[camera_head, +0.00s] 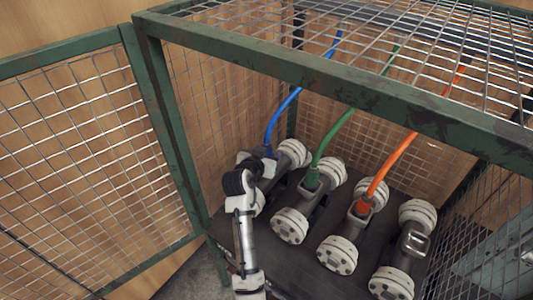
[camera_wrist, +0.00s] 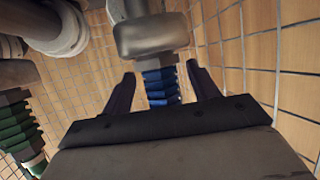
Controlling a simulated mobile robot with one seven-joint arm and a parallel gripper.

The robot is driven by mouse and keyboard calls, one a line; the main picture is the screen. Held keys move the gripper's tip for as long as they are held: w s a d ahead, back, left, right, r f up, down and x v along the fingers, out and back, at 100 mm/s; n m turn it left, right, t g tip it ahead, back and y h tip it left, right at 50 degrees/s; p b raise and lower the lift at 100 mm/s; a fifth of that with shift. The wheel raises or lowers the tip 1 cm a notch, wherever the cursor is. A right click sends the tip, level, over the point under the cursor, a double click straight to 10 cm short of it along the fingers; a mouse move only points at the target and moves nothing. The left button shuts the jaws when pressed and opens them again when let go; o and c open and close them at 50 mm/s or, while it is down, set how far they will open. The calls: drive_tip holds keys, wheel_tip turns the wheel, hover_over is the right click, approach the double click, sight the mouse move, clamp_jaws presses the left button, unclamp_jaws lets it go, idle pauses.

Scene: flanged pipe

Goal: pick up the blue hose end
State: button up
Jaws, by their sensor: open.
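The blue hose (camera_head: 283,106) comes down from the cage roof to the leftmost flanged pipe (camera_head: 292,153). In the wrist view its ribbed blue hose end (camera_wrist: 161,88) meets a rounded grey pipe fitting (camera_wrist: 150,38). My gripper (camera_wrist: 160,73) is open, with one dark finger on each side of the blue end. I cannot tell whether either finger touches it. In the head view my gripper (camera_head: 261,154) is at the foot of the blue hose, and my arm hides much of that pipe.
A green hose (camera_head: 335,137) and an orange hose (camera_head: 391,165) join the neighbouring flanged pipes. Another pipe (camera_head: 411,243) at right has a bare metal handle. A green-framed wire cage (camera_head: 300,72) surrounds them, with an open mesh door (camera_head: 85,175) at left.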

drive_tip(key=c, duration=1.3)
drive_tip(key=shift+r, duration=0.15)
drive_tip(key=shift+r+p, duration=0.7)
drive_tip(key=shift+r, duration=11.45)
drive_tip(key=shift+f, duration=0.1)
